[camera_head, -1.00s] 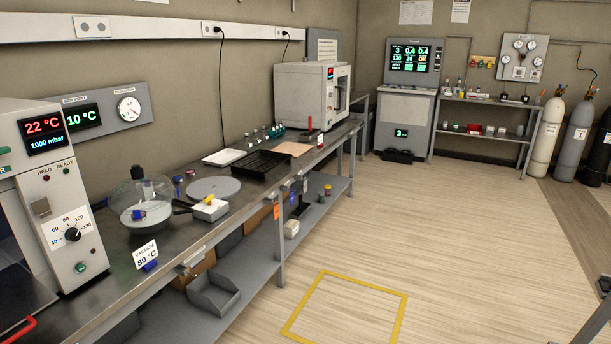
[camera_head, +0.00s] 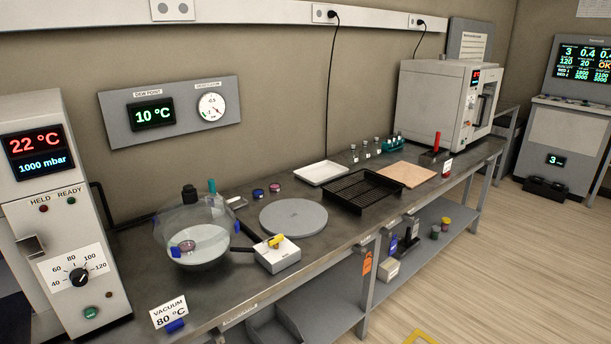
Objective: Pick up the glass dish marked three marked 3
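I cannot make out a glass dish with a readable mark 3. A clear glass vessel (camera_head: 172,228) with a dark knob on top stands on the bench at left. A pale round plate (camera_head: 211,243) shows inside it. A small purplish round piece (camera_head: 187,246) shows at the plate's left; I cannot tell if it is a dish. Two small round items, one blue-topped (camera_head: 258,193) and one reddish (camera_head: 275,187), sit behind a grey disc (camera_head: 293,217); no marks are readable on them. Neither of my grippers is in view.
The steel bench (camera_head: 265,303) also bears a white box with a yellow handle (camera_head: 278,256), a black rack (camera_head: 362,191), a white tray (camera_head: 321,173), small bottles (camera_head: 378,145) and an oven (camera_head: 440,105). A control cabinet (camera_head: 62,215) stands at left.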

